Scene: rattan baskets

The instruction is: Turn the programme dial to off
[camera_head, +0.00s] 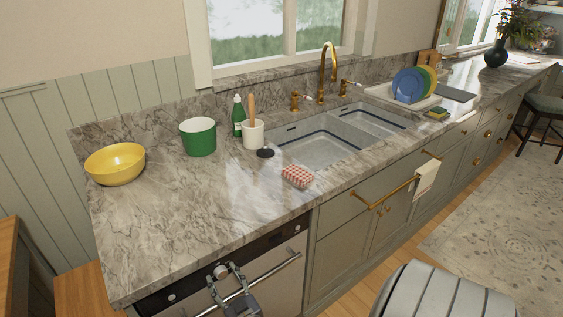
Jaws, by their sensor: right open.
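A built-in appliance (262,282) with a dark control panel sits under the marble counter at the lower middle. A small round pale knob (172,297) shows at the left of the panel. Another round dial (221,271) shows just behind my right gripper's fingers. I cannot read any marks, so I cannot tell which one is the programme dial or how it is set. My right gripper (222,276) is open in front of the panel, its fingertips close around or near that dial. Whether they touch it is unclear. My left gripper is out of view.
A bar handle (272,273) runs across the appliance front, right beside my right gripper. The counter edge overhangs the panel.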

